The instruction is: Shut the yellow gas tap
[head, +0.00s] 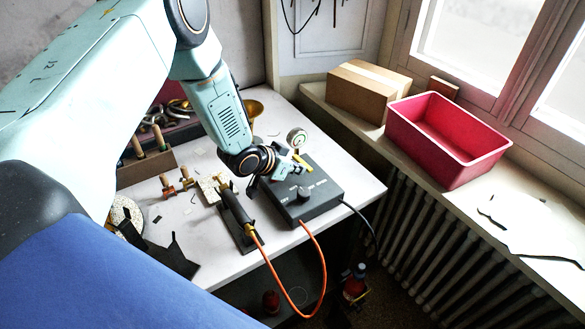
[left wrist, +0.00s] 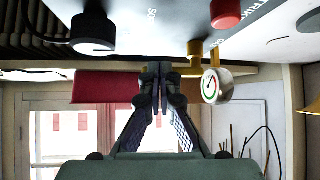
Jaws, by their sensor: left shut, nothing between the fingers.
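The yellow gas tap (head: 302,161) shows as a short yellow bar below a round gauge (head: 297,138) at the back of a dark control box (head: 322,197). In the left wrist view, yellow parts of the tap (left wrist: 195,49) stand beside the gauge (left wrist: 215,87). My left gripper (head: 294,170) is close to the tap, above the box. Its fingers (left wrist: 162,72) are shut and empty, just to the left of the yellow parts in the left wrist view. I cannot tell whether they touch. The gripper partly hides the tap's base. My right gripper is not in view.
The box carries a black knob (head: 303,193) and, in the wrist view, a red button (left wrist: 226,12). A torch handle (head: 236,207) with an orange hose (head: 268,265) lies left of the box. A red bin (head: 447,140) and a cardboard box (head: 366,91) stand on the windowsill.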

